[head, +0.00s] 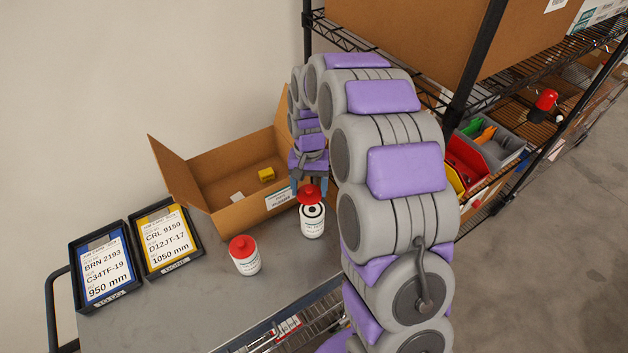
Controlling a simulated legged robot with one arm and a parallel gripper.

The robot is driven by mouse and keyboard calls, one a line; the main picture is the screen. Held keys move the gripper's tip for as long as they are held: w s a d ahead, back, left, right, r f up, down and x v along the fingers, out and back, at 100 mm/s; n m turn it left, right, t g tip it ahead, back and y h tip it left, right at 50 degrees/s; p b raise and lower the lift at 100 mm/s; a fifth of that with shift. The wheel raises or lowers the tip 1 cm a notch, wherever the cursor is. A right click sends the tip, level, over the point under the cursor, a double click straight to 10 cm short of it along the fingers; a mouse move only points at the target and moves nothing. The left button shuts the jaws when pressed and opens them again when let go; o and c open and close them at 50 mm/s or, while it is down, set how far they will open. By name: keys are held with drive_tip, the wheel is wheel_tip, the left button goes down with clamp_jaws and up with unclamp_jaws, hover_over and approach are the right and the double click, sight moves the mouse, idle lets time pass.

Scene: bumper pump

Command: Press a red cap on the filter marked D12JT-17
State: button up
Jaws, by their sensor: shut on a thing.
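My gripper (309,183) is shut on a red cap (309,196). The cap is just above, or at, the top of a white filter (312,224) with a dark ring on its top. I cannot tell whether cap and filter touch. The filter stands upright on the grey cart top, in front of the cardboard box. A second white filter (246,263) stands nearer and to the left, with a red cap (242,245) on it. The print on both filters is too small to read. A yellow-edged card (167,239) reads CRL 9150, D12JT-17, 1050 mm.
A blue-edged card (105,272) reads BRN 2193, C34TF-19, 950 mm. The open cardboard box (236,213) holds a yellow block (266,174) and a pale piece. The cart top (190,305) is clear at the front left. A wire shelf with boxes and bins stands at right.

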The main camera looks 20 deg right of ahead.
sight(317, 190)
drive_tip(key=shift+a+f, duration=0.3)
drive_tip(key=shift+f, duration=0.05)
drive_tip(key=shift+a+f, duration=0.1)
drive_tip(key=shift+f, duration=0.2)
drive_tip(key=d+f, duration=0.1)
drive_tip(key=d+f+b, duration=0.1)
drive_tip(key=f, duration=0.1)
drive_tip(key=shift+s+d, duration=0.1)
drive_tip(key=shift+d, duration=0.15)
drive_tip(key=shift+d+f, duration=0.1)
drive_tip(key=shift+f, duration=0.5)
drive_tip(key=shift+a+f, duration=0.25)
drive_tip(key=shift+a, duration=0.2)
drive_tip(key=shift+a+f, duration=0.1)
drive_tip(key=shift+a, duration=0.65)
drive_tip(key=shift+d, duration=1)
drive_tip(key=shift+a, duration=1.15)
drive_tip(key=shift+d, duration=0.65)
drive_tip(key=shift+a, duration=0.5)
drive_tip(key=shift+d, duration=0.1)
